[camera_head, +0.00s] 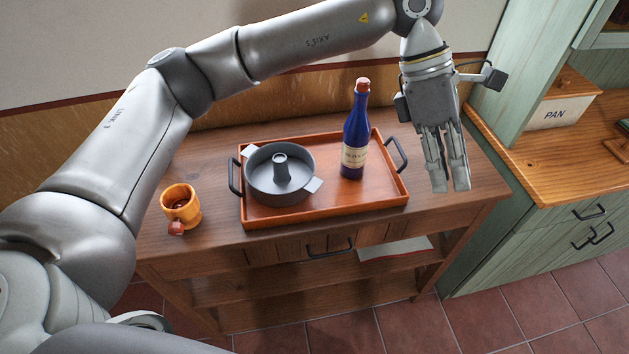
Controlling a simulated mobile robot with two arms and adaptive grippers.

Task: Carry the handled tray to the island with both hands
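The handled tray (340,197) is a reddish-orange rectangular tray lying on a brown wooden side table. Its dark left handle (234,177) and dark right handle (397,154) both stand clear. A grey ring-shaped cake pan (262,190) sits in its left half. A blue bottle (354,135) with a cream label stands upright in its right half. My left gripper (449,188) hangs fingers-down to the right of the right handle, apart from it. Its two fingers show close side by side with nothing seen between them; the angle hides their true spacing. My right gripper is not in view.
An orange mug (181,206) stands on the wooden table (220,235) left of the tray. A green cabinet with a wooden top (550,180) stands close on the right, with a box labelled PAN (562,112). Tiled floor (400,328) is open in front. No island is recognisable.

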